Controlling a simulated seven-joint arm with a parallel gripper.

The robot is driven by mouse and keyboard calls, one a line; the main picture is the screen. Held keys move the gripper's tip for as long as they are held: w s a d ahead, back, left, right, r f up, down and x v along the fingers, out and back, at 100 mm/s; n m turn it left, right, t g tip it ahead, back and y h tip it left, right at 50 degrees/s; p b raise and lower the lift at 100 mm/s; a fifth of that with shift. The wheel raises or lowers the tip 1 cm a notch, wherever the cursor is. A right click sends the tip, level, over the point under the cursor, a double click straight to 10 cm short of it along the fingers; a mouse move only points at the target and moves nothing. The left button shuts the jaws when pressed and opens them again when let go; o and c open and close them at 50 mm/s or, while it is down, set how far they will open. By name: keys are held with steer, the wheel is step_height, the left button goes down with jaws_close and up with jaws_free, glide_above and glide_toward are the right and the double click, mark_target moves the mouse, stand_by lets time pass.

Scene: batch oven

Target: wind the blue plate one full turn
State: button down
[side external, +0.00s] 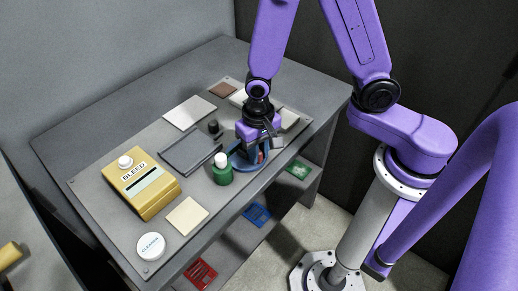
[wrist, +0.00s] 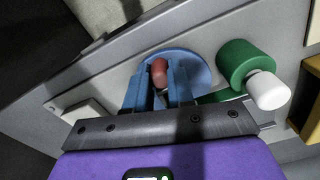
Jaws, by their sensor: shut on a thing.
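The blue plate (wrist: 198,68) is a round disc on the grey panel, with a red knob (wrist: 159,72) standing on it. In the side view the plate (side external: 236,163) shows only in part, under my gripper. My gripper (wrist: 160,90) reaches over the plate with its two blue fingers, one on each side of the red knob, and is shut on it. In the side view my gripper (side external: 257,150) points down at the plate, and the red knob (side external: 261,157) shows just between the fingers. How far the plate is turned cannot be told.
A green cylinder with a white cap (side external: 222,170) stands close beside the plate. A yellow BLEED box (side external: 146,190), a round white tin (side external: 151,246), a dark tray (side external: 190,150) and several flat tiles lie around. Red (side external: 201,274), blue (side external: 257,214) and green pieces sit on a lower shelf.

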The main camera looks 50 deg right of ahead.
stand_by(0.4)
steer(key=c, duration=1)
jaws_free()
steer(key=shift+r, duration=0.1)
step_height(320, 180, up, 17)
steer(key=shift+r, duration=0.15)
steer(key=s+d+n, duration=0.2)
steer(key=s+n, duration=0.3)
steer(key=s+d+f+n, duration=0.1)
steer(key=s+d+n, duration=0.2)
steer(key=s+n, duration=0.2)
steer(key=s+d+f+n, duration=0.1)
steer(key=s+d+n, duration=0.2)
steer(key=s+n, duration=0.2)
steer(key=shift+s+d+n, duration=0.1)
steer(key=shift+s+n, duration=0.1)
steer(key=shift+n, duration=0.2)
